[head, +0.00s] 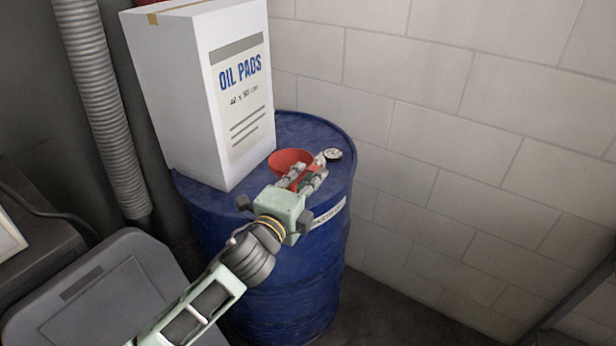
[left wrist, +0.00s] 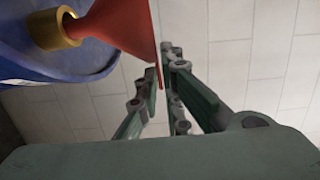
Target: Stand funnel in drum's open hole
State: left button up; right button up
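The red funnel (head: 288,158) is at the top of the blue drum (head: 290,290), wide mouth up, beside the box. In the left wrist view the funnel (left wrist: 115,25) shows its cone and a brass-coloured collar (left wrist: 55,28) near the narrow end, with the drum (left wrist: 60,65) behind it. My left gripper (head: 314,170) reaches over the drum top. Its fingers (left wrist: 168,75) are closed about the thin funnel rim. My right gripper is not in view.
A tall white OIL PADS box (head: 205,95) stands on the drum's left part. A grey bin (head: 100,290) stands at the lower left. A block wall (head: 450,130) is close behind.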

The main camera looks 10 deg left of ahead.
pick_arm(q)
jog(key=o, duration=0.4)
jog(key=shift+o, duration=0.2)
